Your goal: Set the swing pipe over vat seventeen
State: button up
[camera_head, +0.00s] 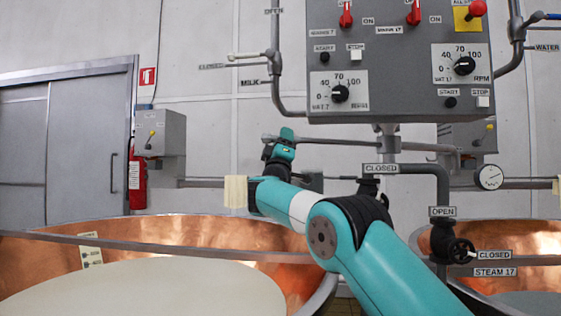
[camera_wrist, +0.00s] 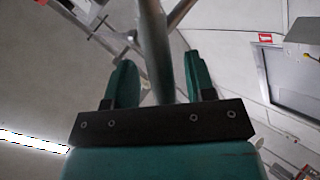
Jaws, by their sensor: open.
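My gripper (camera_head: 285,140) is raised at the grey swing pipe (camera_head: 345,143), near its left end, under the control box. In the wrist view my gripper (camera_wrist: 160,72) is open, with a finger on each side of a grey pipe (camera_wrist: 154,45); contact is not clear. A copper vat (camera_head: 200,228) full of pale liquid stands at the left. Another copper vat (camera_head: 525,240) stands at the right, partly cut off, near a sign (camera_head: 493,272) reading STEAM 17. No vat number is readable on either rim.
The control box (camera_head: 400,60) with dials and red switches hangs above the pipe. A valve pipe (camera_head: 440,190) with a black handwheel (camera_head: 461,250) stands at the right vat. A gauge (camera_head: 490,177) is on the wall. A door (camera_head: 65,140) and extinguisher (camera_head: 137,180) are far left.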

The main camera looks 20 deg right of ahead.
jog(key=b+v, duration=0.8)
jog(key=v, duration=0.8)
jog(key=shift+s+f, duration=0.25)
jog(key=shift+f, duration=0.05)
jog(key=shift+a, duration=0.1)
